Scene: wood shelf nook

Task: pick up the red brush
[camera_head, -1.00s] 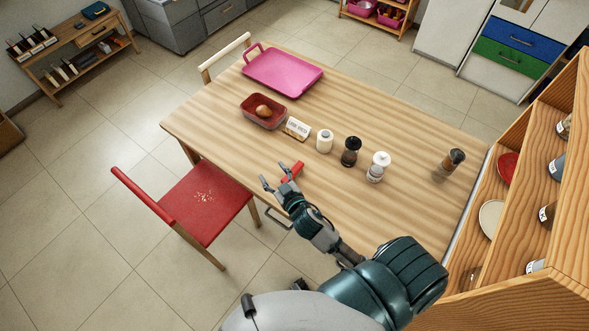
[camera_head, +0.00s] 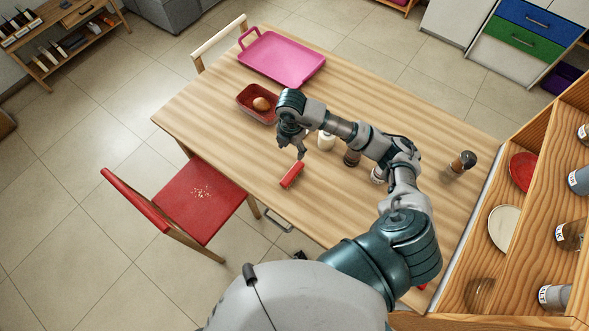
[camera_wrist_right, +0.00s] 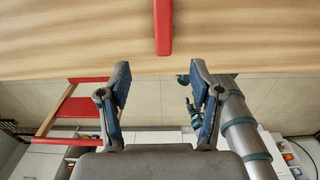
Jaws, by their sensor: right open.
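The red brush (camera_head: 292,175) lies on the wooden table (camera_head: 222,150) near its front edge. It also shows in the right wrist view as a red bar (camera_wrist_right: 163,28) at the top centre, cut off by the frame edge. My right gripper (camera_head: 301,153) hangs just behind the brush in the head view, pointing down and apart from it. In the right wrist view its two fingers (camera_wrist_right: 160,78) are spread with nothing between them, and the brush lies beyond the gap between their tips. My left gripper is not in view.
A red container (camera_head: 244,103) with a brown round item, a pink tray (camera_head: 284,60) and a grinder (camera_head: 462,162) stand on the table. My right arm partly covers several jars. A red chair (camera_head: 200,199) stands at the front left and a wooden shelf (camera_head: 547,180) at the right.

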